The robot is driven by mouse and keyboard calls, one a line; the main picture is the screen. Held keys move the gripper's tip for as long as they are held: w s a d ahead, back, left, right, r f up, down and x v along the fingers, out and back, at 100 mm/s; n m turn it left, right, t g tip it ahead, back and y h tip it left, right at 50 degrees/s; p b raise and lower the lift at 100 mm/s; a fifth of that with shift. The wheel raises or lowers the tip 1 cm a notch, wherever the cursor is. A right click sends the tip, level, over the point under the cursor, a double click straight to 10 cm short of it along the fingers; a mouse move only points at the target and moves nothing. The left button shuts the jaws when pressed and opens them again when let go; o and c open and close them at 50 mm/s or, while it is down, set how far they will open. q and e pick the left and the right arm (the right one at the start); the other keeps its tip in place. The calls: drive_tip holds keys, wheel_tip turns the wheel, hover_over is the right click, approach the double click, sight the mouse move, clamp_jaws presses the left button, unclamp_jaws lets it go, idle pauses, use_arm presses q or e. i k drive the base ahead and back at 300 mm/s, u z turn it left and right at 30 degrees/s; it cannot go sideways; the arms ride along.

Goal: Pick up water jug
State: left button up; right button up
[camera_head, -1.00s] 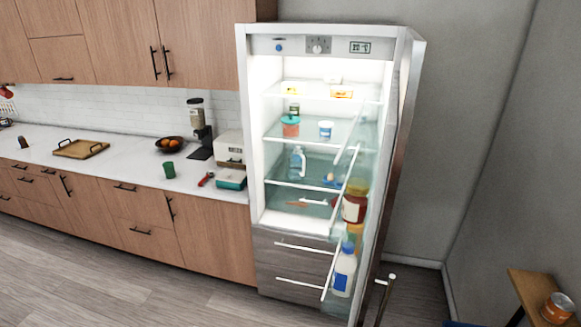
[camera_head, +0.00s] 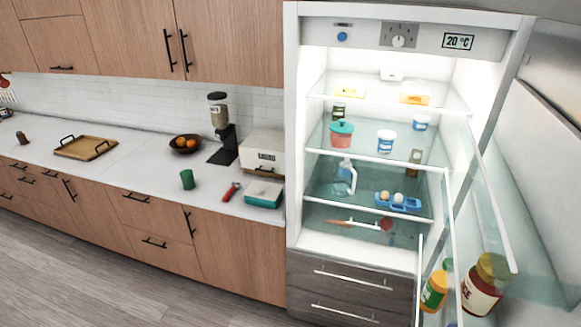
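The water jug (camera_head: 345,177) appears to be the clear, bluish container with a handle. It stands upright on a middle glass shelf inside the open fridge (camera_head: 303,150), at the left side of that shelf. A blue egg holder (camera_head: 398,203) with eggs sits to its right, a little nearer. The jug's upper part comes close to the shelf edge above it. Neither of my grippers is in view.
The fridge door stands open at the right, with a red-brown jar (camera_head: 482,285) and an orange bottle (camera_head: 434,290) in its racks. A teal-lidded pot (camera_head: 342,136) and a white tub (camera_head: 386,142) stand on the shelf above. The floor (camera_head: 150,290) in front is clear.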

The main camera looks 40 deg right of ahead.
sight(344, 176)
drive_tip(key=u, duration=0.05)
drive_tip(key=i, duration=1.3)
drive_tip(key=z, duration=0.25)
